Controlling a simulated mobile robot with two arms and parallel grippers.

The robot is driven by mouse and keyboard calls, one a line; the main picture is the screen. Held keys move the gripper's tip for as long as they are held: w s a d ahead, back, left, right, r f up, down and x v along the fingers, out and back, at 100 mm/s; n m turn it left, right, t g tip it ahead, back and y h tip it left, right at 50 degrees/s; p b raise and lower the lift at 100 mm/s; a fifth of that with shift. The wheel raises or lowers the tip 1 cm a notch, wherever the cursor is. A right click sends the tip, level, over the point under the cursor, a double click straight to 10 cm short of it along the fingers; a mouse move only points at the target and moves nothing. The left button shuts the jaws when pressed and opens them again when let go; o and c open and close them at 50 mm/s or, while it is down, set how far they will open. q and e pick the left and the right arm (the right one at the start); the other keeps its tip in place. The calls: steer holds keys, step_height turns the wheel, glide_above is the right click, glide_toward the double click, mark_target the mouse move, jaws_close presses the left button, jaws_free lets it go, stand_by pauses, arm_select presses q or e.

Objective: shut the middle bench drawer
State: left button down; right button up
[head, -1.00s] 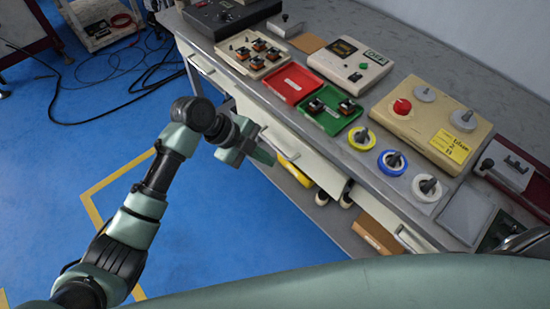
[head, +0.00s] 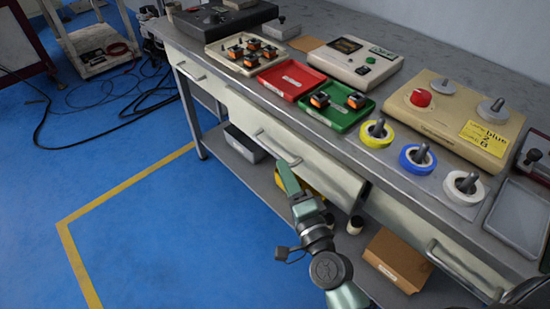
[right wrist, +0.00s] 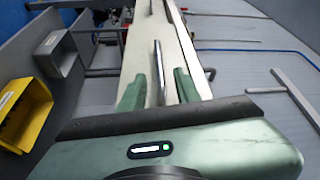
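The middle bench drawer (head: 320,163) is a pale drawer under the bench top in the head view. Its front stands out from the bench, so it is partly open. Its bar handle (head: 276,147) also shows in the right wrist view (right wrist: 159,72). My right gripper (head: 290,183) is at the drawer front, close to the handle. In the right wrist view the fingers of my right gripper (right wrist: 160,92) are apart, with the handle seen between them and no clear contact. The inside of the drawer is hidden. My left gripper is not in view.
The bench top (head: 345,150) carries a red tray (head: 291,80), a green tray (head: 337,108), tape rolls and control boxes. A yellow bin (right wrist: 24,112), a grey bin (right wrist: 58,54) and a cardboard box (head: 398,262) are below.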

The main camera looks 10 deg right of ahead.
mark_target(275, 155)
steer(key=w, duration=0.4)
steer(key=w+a, duration=0.1)
steer(key=w, duration=0.1)
steer(key=shift+w+r, duration=0.2)
steer(key=shift+w, duration=0.15)
jaws_close()
steer(key=shift+f, duration=0.1)
stand_by(1.0)
